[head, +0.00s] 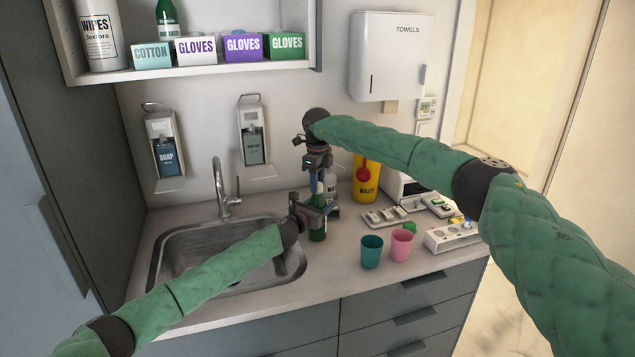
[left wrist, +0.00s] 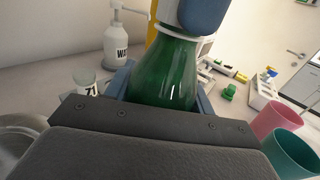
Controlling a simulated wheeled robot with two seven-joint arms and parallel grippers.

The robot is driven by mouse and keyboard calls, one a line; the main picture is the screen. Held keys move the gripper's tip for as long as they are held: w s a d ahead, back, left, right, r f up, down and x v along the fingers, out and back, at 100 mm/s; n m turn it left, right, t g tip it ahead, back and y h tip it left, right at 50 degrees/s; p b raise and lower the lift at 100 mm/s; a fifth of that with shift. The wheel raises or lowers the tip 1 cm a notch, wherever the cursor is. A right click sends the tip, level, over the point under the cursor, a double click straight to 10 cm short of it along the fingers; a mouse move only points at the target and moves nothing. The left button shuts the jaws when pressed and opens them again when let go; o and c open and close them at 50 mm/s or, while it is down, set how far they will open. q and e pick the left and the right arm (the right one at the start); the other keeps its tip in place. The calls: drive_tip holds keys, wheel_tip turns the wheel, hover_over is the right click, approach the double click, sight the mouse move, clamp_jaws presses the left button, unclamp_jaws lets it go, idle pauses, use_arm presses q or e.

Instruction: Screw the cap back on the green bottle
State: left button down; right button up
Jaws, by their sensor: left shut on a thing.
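The green bottle (head: 317,233) stands upright on the counter to the right of the sink. My left gripper (head: 314,214) is shut around its body. In the left wrist view, the bottle (left wrist: 160,75) sits between the blue fingers, with a white ring around its neck. My right gripper (head: 318,185) reaches down from above at the bottle's top. One of its blue fingers (left wrist: 202,14) shows against the neck in the left wrist view. The cap cannot be made out; the bottle's mouth is hidden, and whether the right jaws are closed on anything is unclear.
A teal cup (head: 371,252) and a pink cup (head: 401,245) stand to the right, with a small green object (head: 410,227) behind them. A white pump bottle (left wrist: 115,42) and a yellow waste container (head: 367,182) are behind. The sink (head: 215,258) lies left.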

drive_tip(key=c, duration=0.3)
drive_tip(key=o, duration=1.1)
drive_tip(key=shift+o, duration=0.2)
drive_tip(key=shift+r, duration=0.1)
drive_tip(key=shift+r, duration=3.6)
use_arm(q)
drive_tip(key=shift+c, duration=2.3)
unclamp_jaws()
use_arm(e)
drive_tip(key=shift+w, duration=0.1)
